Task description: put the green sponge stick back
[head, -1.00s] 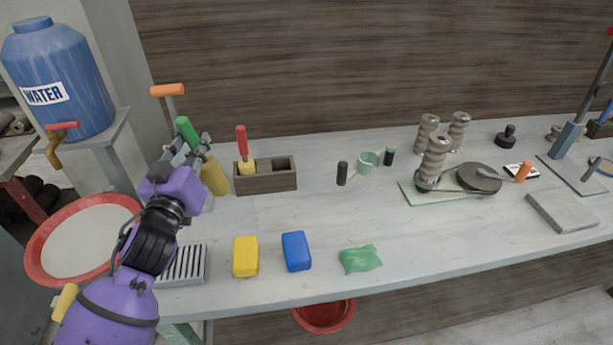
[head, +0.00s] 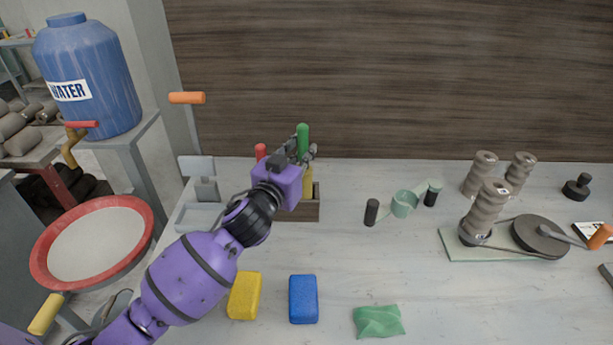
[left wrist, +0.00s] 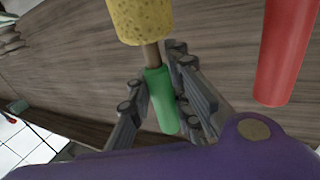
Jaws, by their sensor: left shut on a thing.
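The green sponge stick has a green handle (head: 302,140) and a yellow sponge end (head: 308,181). My left gripper (head: 301,155) is shut on its handle, with the sponge end pointing down. The wooden box (head: 300,212) stands on the table behind my wrist, which hides its left part. The sponge end is at the box's right side; I cannot tell whether it is above or inside the compartment. A red-handled stick (head: 260,152) stands at the box's left. In the left wrist view, the sponge (left wrist: 140,20), green handle (left wrist: 160,100) and red handle (left wrist: 285,50) show. My right gripper is not in view.
A yellow block (head: 244,296), a blue block (head: 303,299) and a green cloth (head: 379,321) lie at the front. Grey coils (head: 488,208) and a wheel (head: 540,236) are farther right.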

